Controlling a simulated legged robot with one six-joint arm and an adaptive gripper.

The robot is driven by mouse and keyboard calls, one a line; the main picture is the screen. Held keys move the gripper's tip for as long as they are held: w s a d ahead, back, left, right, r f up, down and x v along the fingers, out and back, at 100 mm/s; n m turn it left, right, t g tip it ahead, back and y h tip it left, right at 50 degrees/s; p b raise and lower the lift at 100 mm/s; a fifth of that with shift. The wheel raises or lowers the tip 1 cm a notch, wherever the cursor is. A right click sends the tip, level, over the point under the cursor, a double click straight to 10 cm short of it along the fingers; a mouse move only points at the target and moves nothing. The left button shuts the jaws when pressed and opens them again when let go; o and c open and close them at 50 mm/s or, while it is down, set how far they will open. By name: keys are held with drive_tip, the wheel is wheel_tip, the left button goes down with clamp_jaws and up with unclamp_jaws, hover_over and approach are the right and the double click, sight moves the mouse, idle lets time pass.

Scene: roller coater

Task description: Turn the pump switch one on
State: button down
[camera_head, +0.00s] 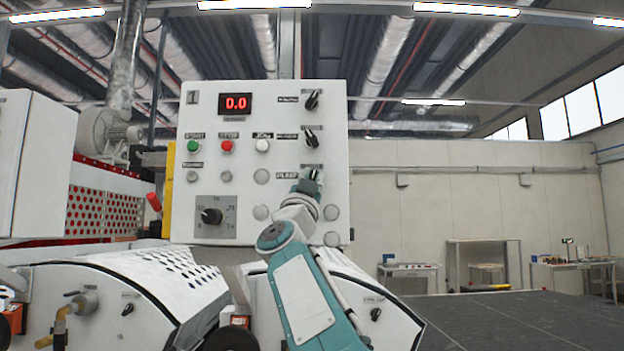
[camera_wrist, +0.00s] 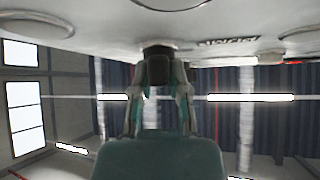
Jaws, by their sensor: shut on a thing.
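A white control panel (camera_head: 190,130) stands upright in the head view, with a column of black rotary switches on its right side. The top switch (camera_head: 312,101) and the middle switch (camera_head: 311,138) are in plain view, both slanted. My gripper (camera_head: 310,183) is at the lowest switch in this column and largely covers it. In the wrist view my gripper (camera_wrist: 158,85) has its two fingers on either side of this dark rotary switch (camera_wrist: 158,68) and is shut on it. The labels are too blurred to tell which switch is pump switch one.
The panel also bears a red display (camera_head: 236,103) reading 0.0, green (camera_head: 193,146), red (camera_head: 227,146) and white (camera_head: 262,146) buttons, and a large black dial (camera_head: 211,216). White machine covers (camera_head: 130,290) lie below.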

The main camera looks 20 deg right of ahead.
drive_tip(key=shift+w+f+m+g+h, duration=0.2)
drive_tip(key=shift+m+g+h, duration=0.3)
drive_tip(key=shift+m+g, duration=0.4)
drive_tip(key=shift+w+f+m+g+h, duration=0.15)
drive_tip(key=shift+m+g+h, duration=0.4)
drive_tip(key=shift+m, duration=0.65)
drive_tip(key=shift+m+g, duration=0.3)
drive_tip(key=shift+g, duration=0.05)
drive_tip(key=c, duration=0.6)
unclamp_jaws()
drive_tip(key=shift+w, duration=0.15)
drive_tip(key=shift+r, duration=0.1)
drive_tip(key=shift+s, duration=0.25)
drive_tip(key=v, duration=1.2)
drive_tip(key=shift+w+a, duration=0.1)
drive_tip(key=shift+w, duration=0.1)
